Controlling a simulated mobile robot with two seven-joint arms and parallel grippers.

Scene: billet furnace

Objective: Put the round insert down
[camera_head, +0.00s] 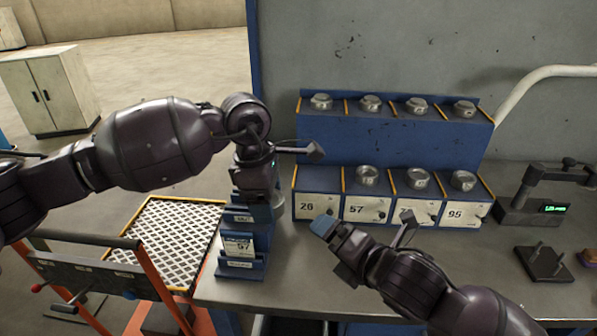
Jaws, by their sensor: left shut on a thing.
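My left gripper (258,208) points down at the left end of the bench, above and close to a blue card rack (243,262). It is shut on what seems to be the round insert, mostly hidden by the gripper; only a grey curved edge (280,201) shows beside the fingers. I cannot tell whether it touches anything below. A blue two-tier stand (395,143) holds several round metal inserts on top and three on its lower tier (367,176). The lower place above label 26 (308,207) is bare. My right gripper (337,236) is low before the stand; its opening is unclear.
A dark device with a green display (553,208) and a dark plate with pegs (543,262) are on the right of the bench (480,257). An orange-framed cart with a mesh top (168,243) stands left of the bench. A pale cabinet (48,92) is behind.

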